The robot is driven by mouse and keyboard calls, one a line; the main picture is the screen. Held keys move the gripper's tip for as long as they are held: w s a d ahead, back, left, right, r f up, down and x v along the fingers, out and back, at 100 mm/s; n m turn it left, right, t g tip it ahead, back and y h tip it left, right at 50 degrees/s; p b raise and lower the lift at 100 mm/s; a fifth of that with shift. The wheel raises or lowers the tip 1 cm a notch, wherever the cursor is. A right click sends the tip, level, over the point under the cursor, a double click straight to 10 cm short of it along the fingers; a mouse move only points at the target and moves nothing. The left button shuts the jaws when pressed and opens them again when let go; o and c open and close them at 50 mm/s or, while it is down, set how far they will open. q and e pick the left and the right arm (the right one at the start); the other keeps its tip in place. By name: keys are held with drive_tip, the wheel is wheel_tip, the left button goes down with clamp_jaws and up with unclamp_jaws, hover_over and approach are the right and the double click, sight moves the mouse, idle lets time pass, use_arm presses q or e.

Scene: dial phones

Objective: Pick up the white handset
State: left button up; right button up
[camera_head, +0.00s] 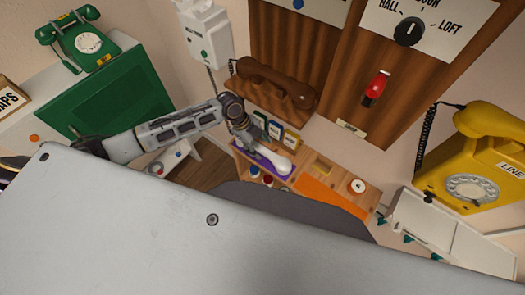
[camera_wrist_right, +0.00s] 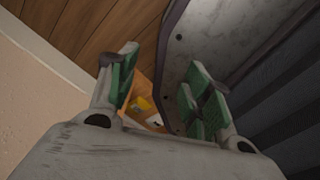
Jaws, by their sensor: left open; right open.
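The white handset (camera_head: 277,162) lies on a purple mat (camera_head: 249,155) on the wooden bench, in the middle of the head view. My left gripper (camera_head: 256,146) is open, at the handset's upper-left end. It hides that end, and I cannot tell whether it touches it. My right gripper (camera_wrist_right: 163,88) is open and empty in the right wrist view, with its green pads apart. The head view does not show it clearly.
Small cards (camera_head: 275,131) stand behind the mat. An orange cloth (camera_head: 330,196) lies to its right. A yellow dial phone (camera_head: 475,165) is at right, a green one (camera_head: 82,42) at upper left.

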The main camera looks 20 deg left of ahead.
sight(261, 149)
use_arm(q)
drive_tip(key=shift+x, duration=1.05)
drive_tip(key=shift+d+f, duration=0.15)
drive_tip(key=shift+f, duration=0.3)
use_arm(e)
drive_tip(key=shift+a, duration=0.9)
drive_tip(key=shift+d, duration=0.15)
use_arm(q)
drive_tip(key=shift+c, duration=0.4)
clamp_jaws()
use_arm(e)
drive_tip(key=shift+d, duration=0.4)
